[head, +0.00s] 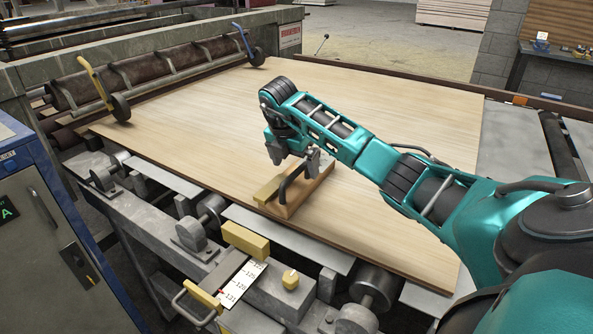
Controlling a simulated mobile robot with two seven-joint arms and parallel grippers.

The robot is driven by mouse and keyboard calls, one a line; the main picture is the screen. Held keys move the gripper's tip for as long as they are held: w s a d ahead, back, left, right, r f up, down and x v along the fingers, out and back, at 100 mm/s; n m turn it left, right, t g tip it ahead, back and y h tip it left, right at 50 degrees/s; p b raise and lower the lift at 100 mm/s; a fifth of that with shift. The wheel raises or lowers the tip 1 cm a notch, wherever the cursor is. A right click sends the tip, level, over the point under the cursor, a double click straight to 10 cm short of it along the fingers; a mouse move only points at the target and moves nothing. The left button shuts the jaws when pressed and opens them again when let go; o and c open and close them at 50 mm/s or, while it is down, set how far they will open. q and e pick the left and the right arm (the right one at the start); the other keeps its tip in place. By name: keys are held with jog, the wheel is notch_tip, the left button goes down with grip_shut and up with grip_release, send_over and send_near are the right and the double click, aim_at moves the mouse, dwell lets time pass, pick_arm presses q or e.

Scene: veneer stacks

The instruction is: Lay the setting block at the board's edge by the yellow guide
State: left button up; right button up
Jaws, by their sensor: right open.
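The setting block (318,184), a wooden block with a dark arched handle, lies on the pale veneer board (400,115) near its front edge. My right gripper (292,157) is open just above the block, its two fingers apart around the top of the handle. I cannot tell whether they touch it. The yellow guide (93,80), a yellow arm with a black wheel, stands at the board's far left edge, well away from the block. My left gripper is out of view.
A similar blue guide (241,40) stands at the back edge. In front of the board are metal rollers, a yellow bar (245,240) and a numbered scale (242,283). A blue cabinet (40,230) stands at left. The board's left half is clear.

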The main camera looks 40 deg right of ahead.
jog(key=v, duration=0.8)
jog(key=shift+r, duration=0.2)
jog(key=shift+a, duration=0.1)
